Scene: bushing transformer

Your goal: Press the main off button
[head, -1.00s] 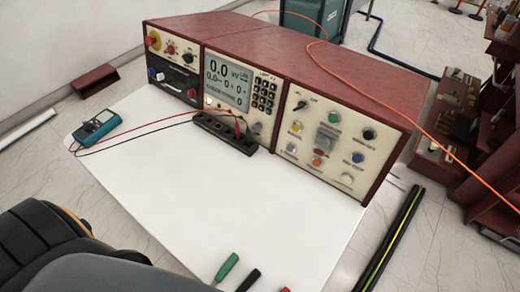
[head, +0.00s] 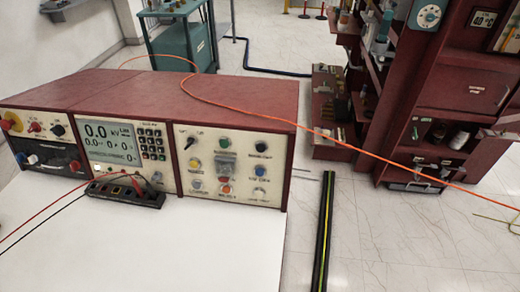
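A red control console (head: 190,95) stands on a white table (head: 150,250) at the left of the head view. Its right front panel (head: 188,184) carries several round buttons: a green one (head: 225,142), a dark one (head: 261,145) at top right, a yellow one (head: 195,166), blue ones (head: 260,171) and an orange-red one (head: 226,189) at bottom middle. A grey covered switch (head: 225,166) sits at the panel's centre. The labels under the buttons are too small to read surely, so I cannot tell which is main off. Neither gripper is in view.
A black socket strip (head: 125,193) with red and black leads lies before the display. An orange cable (head: 330,138) runs across the console to the right. A black-yellow rod (head: 324,230) lies right of the table.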

